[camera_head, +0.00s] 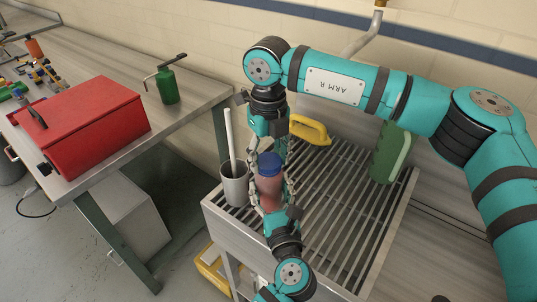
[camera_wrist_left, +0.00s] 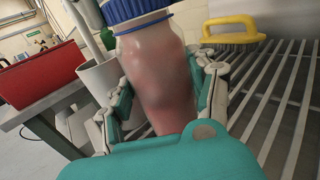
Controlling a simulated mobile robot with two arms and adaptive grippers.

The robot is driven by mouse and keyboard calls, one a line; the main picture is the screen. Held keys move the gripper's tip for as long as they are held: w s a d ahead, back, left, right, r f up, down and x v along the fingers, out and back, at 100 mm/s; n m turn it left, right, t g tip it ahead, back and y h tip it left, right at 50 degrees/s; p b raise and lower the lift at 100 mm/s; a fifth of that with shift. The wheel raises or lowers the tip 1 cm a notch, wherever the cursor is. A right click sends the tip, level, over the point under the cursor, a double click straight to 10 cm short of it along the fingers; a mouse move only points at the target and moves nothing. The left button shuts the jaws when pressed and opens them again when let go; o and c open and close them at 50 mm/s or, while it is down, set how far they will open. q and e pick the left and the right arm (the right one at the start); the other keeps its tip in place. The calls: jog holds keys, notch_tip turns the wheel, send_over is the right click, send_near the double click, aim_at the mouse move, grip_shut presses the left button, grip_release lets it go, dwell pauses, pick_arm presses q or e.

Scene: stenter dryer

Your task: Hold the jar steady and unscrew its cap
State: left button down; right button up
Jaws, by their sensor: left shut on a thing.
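In the left wrist view the jar (camera_wrist_left: 160,75) fills the middle, and the lower rim of the cap (camera_wrist_left: 128,12) shows at the top edge. My left gripper (camera_head: 270,192) is shut on the jar's body, with a finger on each side. My right gripper (camera_head: 268,150) points down from above, with its fingers at the cap. Whether they touch the cap is unclear.
A grey cup (camera_head: 235,187) with a white stick stands close left of the jar. A workbench at left holds a red toolbox (camera_head: 85,125) and green oil can (camera_head: 167,86).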

jog(key=c, duration=0.7)
jog(key=o, duration=1.3)
notch_tip(320, 180, up, 8)
jog(key=shift+f, duration=0.1)
jog(key=shift+c, duration=0.2)
jog(key=shift+f, duration=3.9)
jog(key=shift+c, duration=0.4)
jog(key=c, duration=1.1)
jog(key=o, duration=1.2)
